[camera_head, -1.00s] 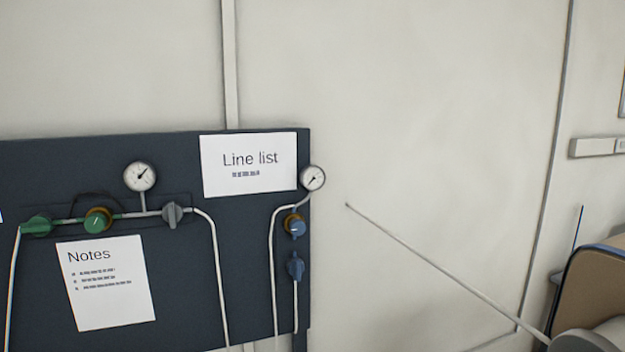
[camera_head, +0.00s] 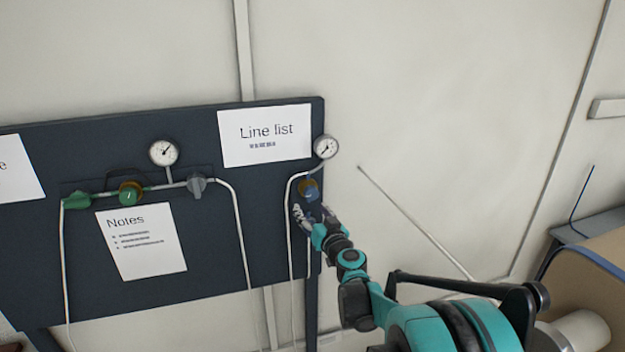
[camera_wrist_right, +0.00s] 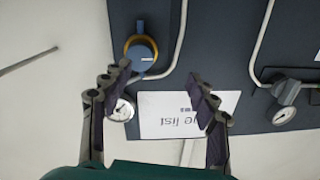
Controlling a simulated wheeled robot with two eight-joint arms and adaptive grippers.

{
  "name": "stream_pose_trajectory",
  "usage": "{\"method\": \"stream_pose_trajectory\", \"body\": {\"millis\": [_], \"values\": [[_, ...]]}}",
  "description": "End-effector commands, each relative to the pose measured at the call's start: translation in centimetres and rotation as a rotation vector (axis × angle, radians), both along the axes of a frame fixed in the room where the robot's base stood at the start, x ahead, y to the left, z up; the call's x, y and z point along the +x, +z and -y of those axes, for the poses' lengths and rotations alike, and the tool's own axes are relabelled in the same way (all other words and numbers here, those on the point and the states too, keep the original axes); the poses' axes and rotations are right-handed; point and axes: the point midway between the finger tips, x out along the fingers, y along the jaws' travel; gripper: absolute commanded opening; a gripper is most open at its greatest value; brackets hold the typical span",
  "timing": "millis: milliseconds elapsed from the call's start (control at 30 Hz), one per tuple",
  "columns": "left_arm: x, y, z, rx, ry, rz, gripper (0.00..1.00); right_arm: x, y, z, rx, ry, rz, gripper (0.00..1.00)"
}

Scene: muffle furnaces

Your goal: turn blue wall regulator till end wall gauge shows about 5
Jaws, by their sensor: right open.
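The blue wall regulator (camera_head: 310,190), with a brass-coloured collar, is on the right edge of the dark panel. The round white end wall gauge (camera_head: 326,147) is just above it; its needle is too small to read. There the regulator (camera_wrist_right: 141,56) lies beyond the left fingertip, not between the fingers, and the left finger partly covers the gauge (camera_wrist_right: 122,110). My left gripper is not in view.
A green regulator (camera_head: 130,193), a grey valve (camera_head: 196,185) and a second gauge (camera_head: 163,152) are further left on the panel. A thin pipe runs beside the regulator.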

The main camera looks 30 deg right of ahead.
Motion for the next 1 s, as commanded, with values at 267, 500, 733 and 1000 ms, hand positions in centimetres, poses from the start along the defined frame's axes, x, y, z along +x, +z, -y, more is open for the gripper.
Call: {"method": "stream_pose_trajectory", "body": {"millis": [267, 500, 733, 1000], "values": [[0.0, 0.8, 0.0, 0.000, 0.000, 0.000, 0.40, 1.7, 0.2, 3.5, 0.003, -0.065, 0.026, 0.60], [0.0, 0.9, 0.0, 0.000, 0.000, 0.000, 0.40, 5.6, 0.1, 4.4, 0.002, -0.064, 0.025, 0.60], [0.0, 1.0, 0.0, 0.000, 0.000, 0.000, 0.40, 7.8, 0.2, 4.8, 0.002, -0.062, 0.026, 0.60], [0.0, 1.0, 0.0, 0.000, 0.000, 0.000, 0.40, 8.0, 0.2, 4.9, 0.002, -0.062, 0.026, 0.60]]}}
